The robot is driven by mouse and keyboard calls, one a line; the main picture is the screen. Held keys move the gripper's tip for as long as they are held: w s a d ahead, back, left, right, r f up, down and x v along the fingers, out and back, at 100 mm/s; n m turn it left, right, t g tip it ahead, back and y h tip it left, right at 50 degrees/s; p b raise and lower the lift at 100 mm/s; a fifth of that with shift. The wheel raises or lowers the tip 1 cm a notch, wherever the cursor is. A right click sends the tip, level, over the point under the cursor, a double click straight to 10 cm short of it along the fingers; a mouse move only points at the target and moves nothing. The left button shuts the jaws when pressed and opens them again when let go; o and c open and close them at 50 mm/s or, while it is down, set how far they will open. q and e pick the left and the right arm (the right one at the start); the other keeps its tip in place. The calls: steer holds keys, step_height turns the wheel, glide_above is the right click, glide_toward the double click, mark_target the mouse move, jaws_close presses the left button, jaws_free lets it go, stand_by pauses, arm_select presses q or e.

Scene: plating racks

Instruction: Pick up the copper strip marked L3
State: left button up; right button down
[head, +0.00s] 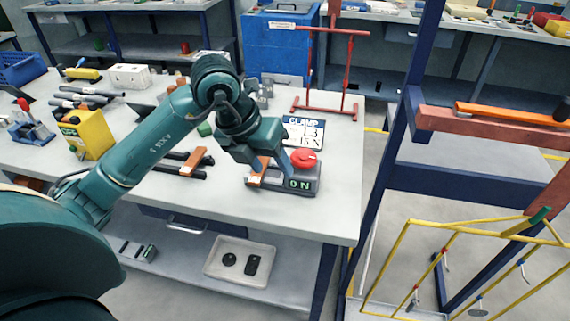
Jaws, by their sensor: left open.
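Two copper strips show on the bench in the head view. One copper strip (192,161) lies across dark rests, left of my gripper. The other copper strip (258,170) is partly hidden beneath my left gripper (267,172). The gripper points down and is open, its fingers close to this strip. I cannot tell whether they touch it. The markings on both strips are too small to read, so I cannot tell which is L3. My right gripper is out of view.
A card headed "CLAMP" (303,133) stands behind the button box. A red frame (335,108) stands at the bench's back right. A yellow box (90,134) is at left.

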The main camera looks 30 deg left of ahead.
arm_select(q)
steer(key=w+a+r+n+y, duration=0.2)
steer(key=w+a+r+y, duration=0.15)
steer(key=a, duration=0.25)
glide_above(256, 176)
steer(key=shift+t, duration=0.4)
step_height(256, 176, down, 7)
steer(key=shift+r, duration=0.15)
steer(key=shift+p+x, duration=0.65)
steer(key=shift+x, duration=2.3)
steer(key=shift+s, duration=0.1)
steer(key=shift+c, duration=0.4)
jaws_close()
